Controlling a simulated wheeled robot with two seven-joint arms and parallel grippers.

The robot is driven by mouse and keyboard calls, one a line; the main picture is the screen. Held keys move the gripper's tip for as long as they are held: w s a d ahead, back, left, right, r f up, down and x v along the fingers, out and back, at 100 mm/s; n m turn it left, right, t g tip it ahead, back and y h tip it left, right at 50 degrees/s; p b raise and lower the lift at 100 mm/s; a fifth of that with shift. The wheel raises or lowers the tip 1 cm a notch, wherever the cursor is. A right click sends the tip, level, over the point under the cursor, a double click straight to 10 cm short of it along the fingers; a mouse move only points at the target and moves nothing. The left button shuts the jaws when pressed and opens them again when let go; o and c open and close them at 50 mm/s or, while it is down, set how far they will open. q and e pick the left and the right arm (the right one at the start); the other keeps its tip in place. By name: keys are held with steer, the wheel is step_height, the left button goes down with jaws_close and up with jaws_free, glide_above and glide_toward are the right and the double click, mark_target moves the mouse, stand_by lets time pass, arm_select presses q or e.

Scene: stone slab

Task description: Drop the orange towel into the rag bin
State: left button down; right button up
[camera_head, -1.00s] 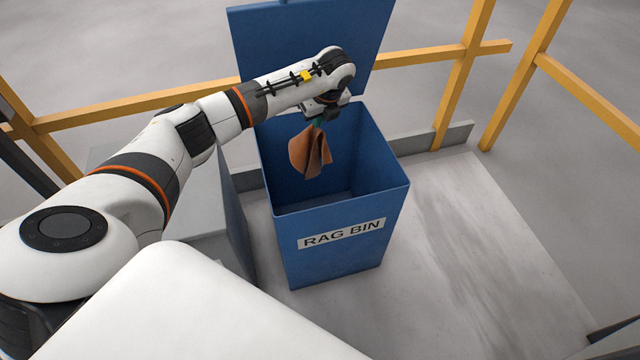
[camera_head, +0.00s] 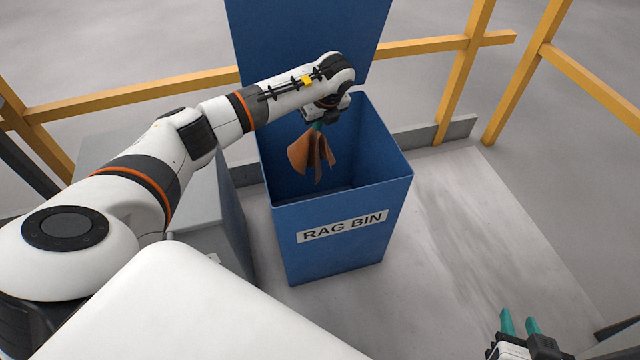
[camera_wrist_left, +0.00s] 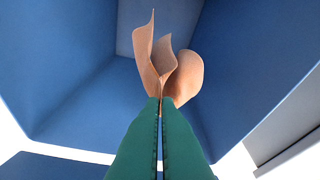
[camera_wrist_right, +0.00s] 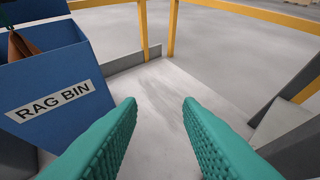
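The orange towel (camera_head: 312,154) hangs in folds from my left gripper (camera_head: 318,125), inside the mouth of the blue rag bin (camera_head: 338,245). In the left wrist view the green fingers (camera_wrist_left: 161,100) are closed together on the gathered towel (camera_wrist_left: 165,70), with the bin's blue walls (camera_wrist_left: 75,105) around it. The bin's lid (camera_head: 300,40) stands open at the back. My right gripper (camera_head: 520,325) is low at the right of the head view, empty. In the right wrist view its fingers (camera_wrist_right: 160,105) are wide apart, and the towel (camera_wrist_right: 20,46) shows in part at the left edge.
A grey box (camera_head: 215,215) stands left of the bin. Yellow rails (camera_head: 435,42) run behind it, with a low grey kerb (camera_head: 430,138). The pale slab (camera_head: 460,230) right of the bin is clear.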

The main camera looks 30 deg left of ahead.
arm_select(q)
steer(key=shift+f, duration=0.3)
arm_select(e)
steer(key=shift+w+a+r+t, duration=0.25)
steer(key=shift+w+r+t, duration=0.3)
steer(key=shift+r+t, duration=0.1)
arm_select(q)
steer(key=shift+c, duration=1.4)
jaws_free()
step_height(320, 180, up, 6)
steer(key=d+g+h+p, duration=0.1)
steer(key=h+p, duration=0.1)
steer(key=p, duration=0.3)
steer(key=shift+s, duration=0.3)
arm_select(e)
steer(key=s+d+f+g+h, duration=0.1)
steer(key=s+d+f+g, duration=0.1)
steer(key=s+g, duration=0.2)
steer(key=s+d+f+g+h, duration=0.1)
steer(key=s+d+f+g, duration=0.1)
steer(key=s+g, duration=0.3)
steer(key=s+f, duration=0.1)
steer(key=s, duration=0.2)
steer(key=shift+d+f, duration=0.2)
steer(key=shift+f, duration=0.15)
